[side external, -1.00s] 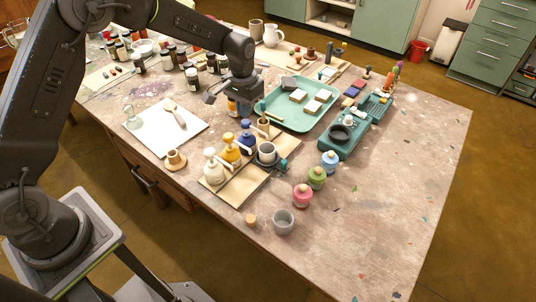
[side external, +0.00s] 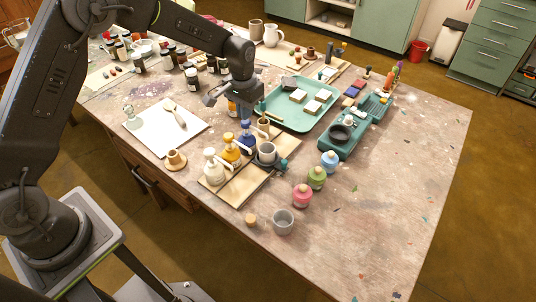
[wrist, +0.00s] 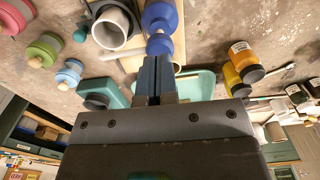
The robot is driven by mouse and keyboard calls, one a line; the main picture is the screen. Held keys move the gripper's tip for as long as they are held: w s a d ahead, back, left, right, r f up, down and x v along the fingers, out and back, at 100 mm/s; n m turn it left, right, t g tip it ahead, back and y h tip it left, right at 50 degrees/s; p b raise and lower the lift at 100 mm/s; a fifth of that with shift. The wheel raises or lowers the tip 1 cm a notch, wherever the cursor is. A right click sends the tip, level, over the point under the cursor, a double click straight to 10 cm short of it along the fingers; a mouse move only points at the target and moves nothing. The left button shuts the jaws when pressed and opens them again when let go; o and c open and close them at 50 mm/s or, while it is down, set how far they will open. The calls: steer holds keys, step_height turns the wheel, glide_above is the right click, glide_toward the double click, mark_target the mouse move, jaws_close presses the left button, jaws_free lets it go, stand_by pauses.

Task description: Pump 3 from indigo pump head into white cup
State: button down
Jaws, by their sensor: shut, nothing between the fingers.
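The indigo pump bottle (side external: 247,139) stands at the back of a row of three pump bottles on a wooden board. My gripper (side external: 245,120) is shut and empty, pointing down at the top of the indigo pump. In the wrist view, the closed fingertips (wrist: 155,62) meet or nearly meet the indigo pump head (wrist: 159,44); I cannot tell if they touch. The white cup (side external: 267,156) stands upright beside the indigo bottle, at its spout side. It also shows in the wrist view (wrist: 103,32), and its contents are not clear.
A yellow pump bottle (side external: 230,153) and a white one (side external: 213,172) stand close in front. A teal tray (side external: 272,118) with blocks lies behind. Blue (side external: 330,161), green (side external: 317,178) and pink (side external: 302,196) jars stand to the right, near a grey cup (side external: 283,223). The table's right side is clear.

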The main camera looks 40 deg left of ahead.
steer(key=shift+f, duration=1.5)
steer(key=shift+r, duration=1.85)
steer(key=shift+f, duration=0.15)
steer(key=shift+f, duration=1.7)
steer(key=shift+r, duration=1.85)
